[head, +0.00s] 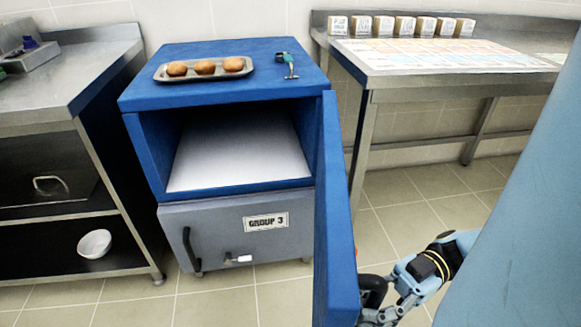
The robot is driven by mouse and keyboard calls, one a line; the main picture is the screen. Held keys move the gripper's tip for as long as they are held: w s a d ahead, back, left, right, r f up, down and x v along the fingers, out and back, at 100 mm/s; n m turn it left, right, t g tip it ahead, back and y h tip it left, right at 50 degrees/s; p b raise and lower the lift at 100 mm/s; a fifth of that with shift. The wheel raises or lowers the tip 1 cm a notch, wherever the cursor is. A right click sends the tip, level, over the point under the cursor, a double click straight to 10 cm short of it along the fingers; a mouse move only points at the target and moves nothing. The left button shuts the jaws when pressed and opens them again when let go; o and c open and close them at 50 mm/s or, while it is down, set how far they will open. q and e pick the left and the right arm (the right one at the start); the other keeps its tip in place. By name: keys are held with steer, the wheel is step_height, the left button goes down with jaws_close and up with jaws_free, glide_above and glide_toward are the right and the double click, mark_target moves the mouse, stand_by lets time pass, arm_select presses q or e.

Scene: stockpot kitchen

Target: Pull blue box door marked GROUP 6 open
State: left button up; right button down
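The blue box (152,150) stands in the middle of the head view. Its blue door (338,215) is swung wide open towards me on the right side. The GROUP 6 mark is not visible, as the door's outer face is turned away. The inside shows a bare pale floor (238,150). My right gripper (376,305) is beside the outer face of the door, low at the picture's bottom edge, close to a black curved part. Its fingertips are partly hidden, so I cannot tell whether it grips anything. My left gripper is out of view.
A grey cabinet marked GROUP 3 (200,215) sits beneath the blue box. A tray (240,72) of buns and a small green tool (289,66) lie on top. Steel tables stand at left (85,65) and right (400,66). Tiled floor (400,205) is open at right.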

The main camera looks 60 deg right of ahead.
steer(key=s+d+b, duration=0.1)
steer(key=s+d, duration=0.3)
steer(key=shift+s+d, duration=0.25)
steer(key=shift+d, duration=0.1)
steer(key=c, duration=1.4)
jaws_free()
steer(key=shift+o, duration=1.2)
steer(key=shift+s, duration=0.1)
steer(key=v, duration=0.7)
steer(key=shift+d, duration=0.25)
